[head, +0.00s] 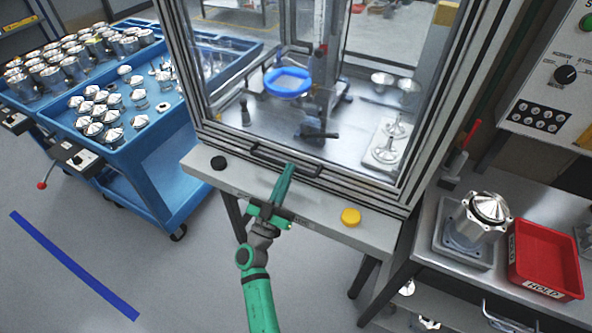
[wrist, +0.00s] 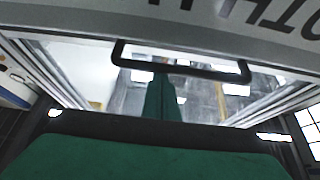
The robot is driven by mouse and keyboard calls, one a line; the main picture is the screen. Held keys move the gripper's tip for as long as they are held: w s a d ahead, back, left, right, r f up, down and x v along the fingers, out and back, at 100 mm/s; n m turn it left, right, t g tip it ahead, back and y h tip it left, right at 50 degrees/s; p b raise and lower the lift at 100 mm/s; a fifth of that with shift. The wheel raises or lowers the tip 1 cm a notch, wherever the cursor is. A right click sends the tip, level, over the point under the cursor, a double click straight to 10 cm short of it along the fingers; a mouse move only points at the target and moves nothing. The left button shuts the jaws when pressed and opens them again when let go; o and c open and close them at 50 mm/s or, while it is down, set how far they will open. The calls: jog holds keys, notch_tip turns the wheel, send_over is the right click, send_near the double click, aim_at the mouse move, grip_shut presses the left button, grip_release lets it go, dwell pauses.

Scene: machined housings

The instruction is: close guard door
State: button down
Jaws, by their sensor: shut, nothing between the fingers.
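The guard door (head: 352,181) is a clear pane in a pale metal frame on the front of the machine enclosure. Its lower rail lies low, close behind the grey front ledge; I cannot tell whether a small gap remains. A dark bar handle (head: 266,156) runs along the rail, and it also shows in the wrist view (wrist: 205,65). My green gripper (head: 289,167) is shut and empty, with its fingertips at the handle. In the wrist view the fingers (wrist: 162,82) reach up to the bar; contact is unclear.
The grey ledge (head: 310,219) carries a black button (head: 218,162) and a yellow button (head: 351,216). A blue cart (head: 165,125) with metal parts stands left. A metal housing (head: 480,217) and red tray (head: 543,265) sit on the right bench.

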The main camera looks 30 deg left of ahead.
jog(key=shift+f, duration=0.45)
notch_tip(320, 180, up, 5)
jog(key=v, duration=1)
jog(key=shift+s, duration=0.45)
jog(key=s+d+f+n+g, duration=0.1)
jog(key=s+d+f+g, duration=0.25)
jog(key=d+f, duration=0.45)
jog(key=s+d+f+n+g, duration=0.15)
jog(key=d+f+g, duration=0.35)
jog(key=f, duration=0.5)
jog(key=s+d+f+g+y, duration=0.15)
jog(key=s+d+f, duration=0.25)
jog(key=s+d, duration=0.5)
jog(key=s+d+r+m, duration=0.1)
jog(key=s+d+r, duration=0.2)
jog(key=s+r, duration=0.3)
jog(key=s+d+r+m+t+h, duration=0.1)
jog(key=s+d+r, duration=0.2)
jog(key=s+r, duration=0.4)
jog(key=shift+s+d+r, duration=0.3)
jog(key=shift+s, duration=0.6)
